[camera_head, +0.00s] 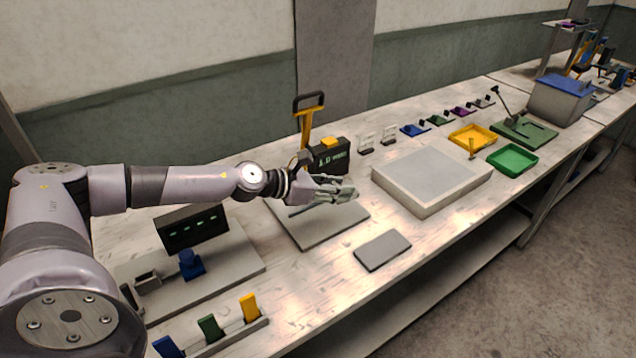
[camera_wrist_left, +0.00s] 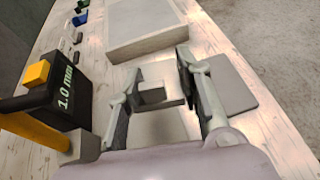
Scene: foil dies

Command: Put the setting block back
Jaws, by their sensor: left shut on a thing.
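My left gripper (camera_head: 350,192) reaches in from the left above a flat grey plate (camera_head: 345,220) on the bench. In the head view the fingers largely hide this block. The grey plate (camera_wrist_left: 160,126) shows below the block. A black box marked "1.0 mm" (camera_head: 336,160), with a yellow top and a yellow lever, stands just behind the gripper; it also shows in the left wrist view (camera_wrist_left: 66,100).
A dark grey pad (camera_head: 382,251) lies near the front edge. A large pale slab (camera_head: 425,200) stands to the right, before yellow (camera_head: 487,136) and green (camera_head: 512,159) trays. A rack (camera_head: 232,338) with blue, green and yellow pieces is at front left. Bare bench lies around the pad.

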